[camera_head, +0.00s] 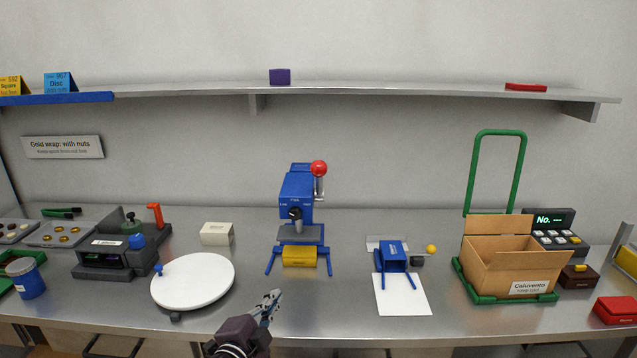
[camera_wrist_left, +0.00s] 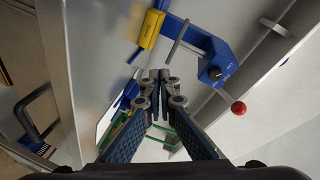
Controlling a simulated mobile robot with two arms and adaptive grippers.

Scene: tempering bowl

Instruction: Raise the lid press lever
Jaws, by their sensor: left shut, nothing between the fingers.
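The blue lid press (camera_head: 297,187) stands upright at the middle back of the counter. Its lever (camera_head: 319,186) is a short grey rod on the right side of the head, with a red ball knob (camera_head: 319,168) at its upper end. My left gripper (camera_head: 272,300) is at the front edge of the counter, in front of the press and well apart from it. Its fingers are shut and empty. In the left wrist view the press (camera_wrist_left: 213,48) and red knob (camera_wrist_left: 239,108) lie beyond the shut fingertips (camera_wrist_left: 160,75). My right gripper is not seen.
A yellow block (camera_head: 299,256) in a blue frame sits before the press. A white turntable (camera_head: 194,281) is left of my gripper; a blue stand (camera_head: 392,256) and white sheet (camera_head: 403,295) are right. A shelf (camera_head: 400,91) runs above. A cardboard box (camera_head: 482,265) stands further right.

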